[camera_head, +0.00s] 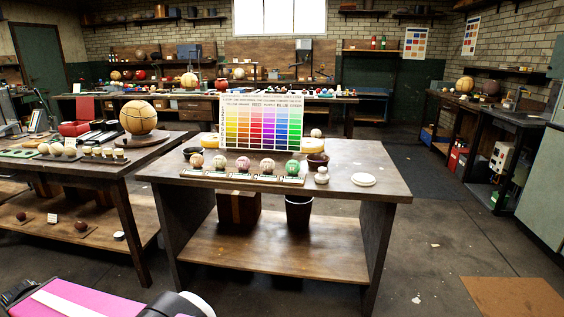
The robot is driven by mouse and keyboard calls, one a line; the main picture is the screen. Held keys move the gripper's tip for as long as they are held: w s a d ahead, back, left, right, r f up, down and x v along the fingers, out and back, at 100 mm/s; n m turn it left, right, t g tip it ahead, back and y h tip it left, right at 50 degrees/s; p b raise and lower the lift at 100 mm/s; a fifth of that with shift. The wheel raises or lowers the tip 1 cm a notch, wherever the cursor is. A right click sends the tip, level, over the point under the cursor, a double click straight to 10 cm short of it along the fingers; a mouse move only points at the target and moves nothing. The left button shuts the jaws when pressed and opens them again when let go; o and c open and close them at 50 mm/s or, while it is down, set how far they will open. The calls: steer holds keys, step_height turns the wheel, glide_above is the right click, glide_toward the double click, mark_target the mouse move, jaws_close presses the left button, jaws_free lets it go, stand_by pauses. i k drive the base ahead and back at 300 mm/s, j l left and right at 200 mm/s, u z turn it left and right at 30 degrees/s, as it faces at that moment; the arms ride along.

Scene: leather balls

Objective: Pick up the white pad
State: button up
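The white pad (363,179) is a flat, round white disc. It lies on the right part of the middle table's top (385,189), near the right edge, with bare wood around it. Nothing touches it. My gripper's fingers are not in view. Pink, white and black parts at the bottom left look like my own arm, well short of the table.
Left of the pad stand a small white stacked piece (321,175), a dark red bowl (317,160), a row of balls and a colour chart (262,122). Another table (150,150) stands at left. The floor (440,230) right of the middle table is mostly open.

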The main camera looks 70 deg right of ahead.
mark_target(322, 178)
steer(key=z, duration=2.4)
